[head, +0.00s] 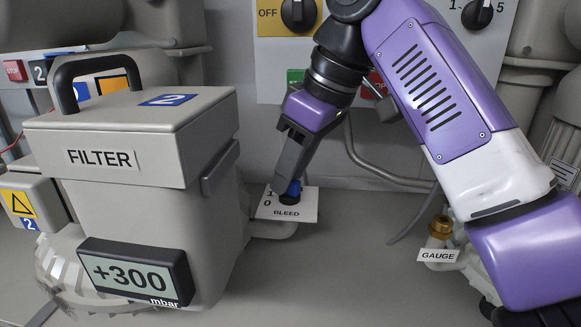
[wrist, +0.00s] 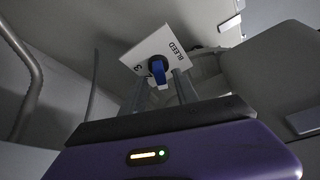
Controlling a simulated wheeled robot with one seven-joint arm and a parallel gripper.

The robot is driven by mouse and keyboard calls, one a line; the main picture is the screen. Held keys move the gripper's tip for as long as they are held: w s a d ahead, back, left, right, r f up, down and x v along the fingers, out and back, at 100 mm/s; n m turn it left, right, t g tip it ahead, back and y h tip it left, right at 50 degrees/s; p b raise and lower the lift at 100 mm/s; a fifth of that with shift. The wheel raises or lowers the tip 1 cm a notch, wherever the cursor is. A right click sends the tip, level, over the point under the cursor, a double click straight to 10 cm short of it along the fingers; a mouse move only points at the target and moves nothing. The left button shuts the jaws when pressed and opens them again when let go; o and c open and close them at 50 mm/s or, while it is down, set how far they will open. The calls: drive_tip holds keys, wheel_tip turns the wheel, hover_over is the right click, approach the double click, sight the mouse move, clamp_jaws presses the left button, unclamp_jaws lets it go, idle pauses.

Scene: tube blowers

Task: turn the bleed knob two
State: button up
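The bleed knob (head: 294,189) has a blue grip on a black base and sits on a white plate (head: 305,208) marked BLEED, 1 and 0, beside the filter unit labelled 2. My gripper (head: 284,190) reaches down to the knob and partly hides it and the plate in the head view. In the wrist view the blue knob (wrist: 158,68) shows between the two fingertips of my gripper (wrist: 163,76). The fingers are apart, with a narrow gap visible beside the knob. I cannot tell which mark the knob points to.
The large grey filter unit (head: 130,120) stands left of the knob, with a handle on top and a display (head: 137,273) reading +300 mbar. A brass fitting (head: 440,227) labelled GAUGE is at the right. A panel with dials (head: 298,13) and a green button (head: 295,78) stands behind.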

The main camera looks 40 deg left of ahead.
drive_tip(key=shift+a+f, duration=0.1)
drive_tip(key=shift+f, duration=0.25)
clamp_jaws()
drive_tip(key=shift+s, duration=0.1)
drive_tip(key=m+t, duration=0.2)
drive_tip(key=m, duration=0.3)
drive_tip(key=shift+r+m, duration=0.1)
drive_tip(key=shift+m, duration=0.2)
drive_tip(key=m+t, duration=0.1)
drive_tip(key=m, duration=0.2)
drive_tip(key=m+t+h, duration=0.1)
drive_tip(key=m, duration=0.2)
drive_tip(key=shift+h, duration=0.3)
idle(0.4)
